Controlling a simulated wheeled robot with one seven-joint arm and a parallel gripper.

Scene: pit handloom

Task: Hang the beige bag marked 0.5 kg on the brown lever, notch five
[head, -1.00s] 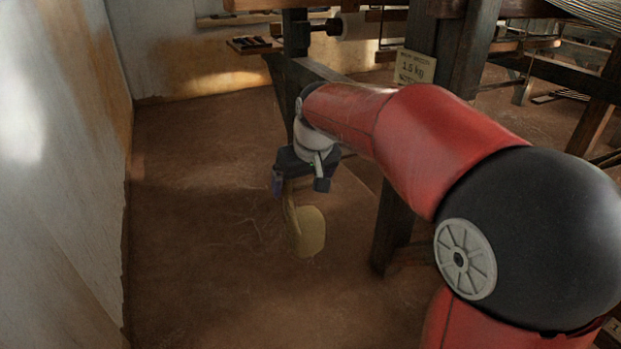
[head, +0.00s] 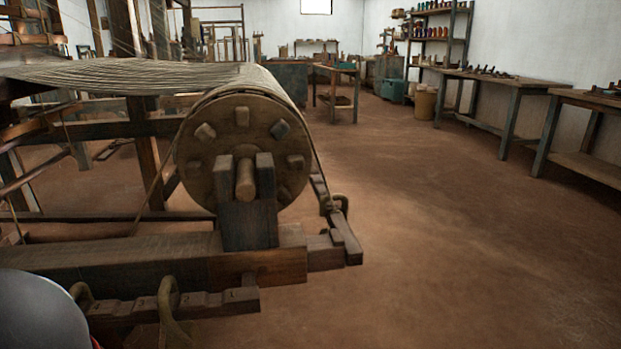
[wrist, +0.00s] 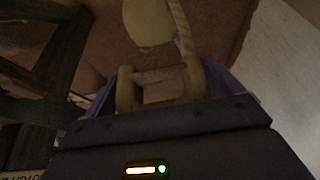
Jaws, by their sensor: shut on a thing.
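The beige bag (wrist: 150,22) is at the top of the wrist view, with its pale cord (wrist: 182,30) running to my gripper. My gripper (wrist: 160,92) is shut on the bag's tan loop, which sits between the purple fingers. The bag's mark does not show. In the head view, a brown notched wooden lever (head: 225,302) lies at lower left, with small figures on its face, too small to read surely. A tan hook (head: 170,310) hangs over it, and another (head: 82,297) sits farther left, partly behind my arm. My gripper and the bag are outside the head view.
The warp beam's wooden disc (head: 245,150) stands above the thick loom rail (head: 130,262). A second notched bar (head: 345,240) with a rope ring juts right. Open floor (head: 430,220) lies to the right, with benches (head: 500,82) along the wall. A lettered card (wrist: 22,175) edges into the wrist view.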

